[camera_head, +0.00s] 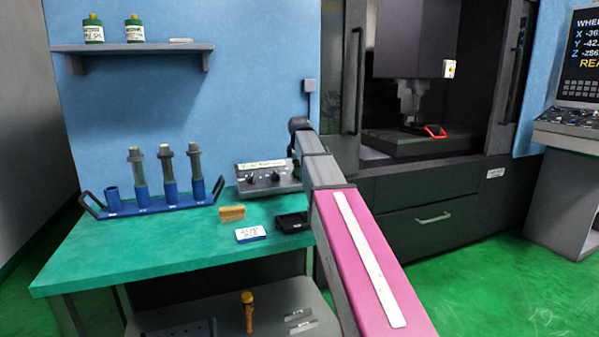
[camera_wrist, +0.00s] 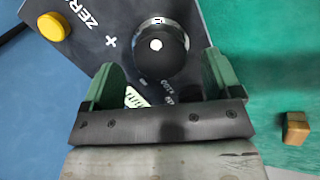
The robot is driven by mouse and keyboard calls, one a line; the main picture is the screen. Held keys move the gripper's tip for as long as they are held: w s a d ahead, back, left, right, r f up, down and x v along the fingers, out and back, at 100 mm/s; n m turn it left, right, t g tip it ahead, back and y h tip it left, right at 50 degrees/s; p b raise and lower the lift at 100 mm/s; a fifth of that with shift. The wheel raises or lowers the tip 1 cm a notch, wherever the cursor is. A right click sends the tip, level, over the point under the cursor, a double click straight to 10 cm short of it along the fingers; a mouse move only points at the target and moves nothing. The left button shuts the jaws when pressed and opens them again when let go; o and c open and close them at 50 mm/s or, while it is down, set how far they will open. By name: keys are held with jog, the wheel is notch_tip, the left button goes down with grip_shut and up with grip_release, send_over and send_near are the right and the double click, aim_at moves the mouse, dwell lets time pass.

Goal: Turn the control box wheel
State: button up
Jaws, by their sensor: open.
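The control box (camera_head: 268,190) is a grey box with a sloped face on the green bench, against the blue wall in the head view. The wrist view shows its dark face (camera_wrist: 110,45) close up, with white lettering. The black round wheel (camera_wrist: 168,62) is near the top centre there. My gripper (camera_wrist: 158,66) is open, with one green finger on each side of the wheel's lower part. Nothing is held. I cannot tell whether either finger touches the wheel. In the head view my arm hides the gripper's fingers.
A yellow button (camera_wrist: 53,26) is on the box's upper left. The dark machine (camera_head: 430,195) stands right of the bench.

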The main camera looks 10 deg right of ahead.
jog(key=shift+x, duration=1.45)
jog(key=c, duration=0.9)
jog(key=shift+f+m, duration=0.1)
jog(key=shift+m, duration=0.3)
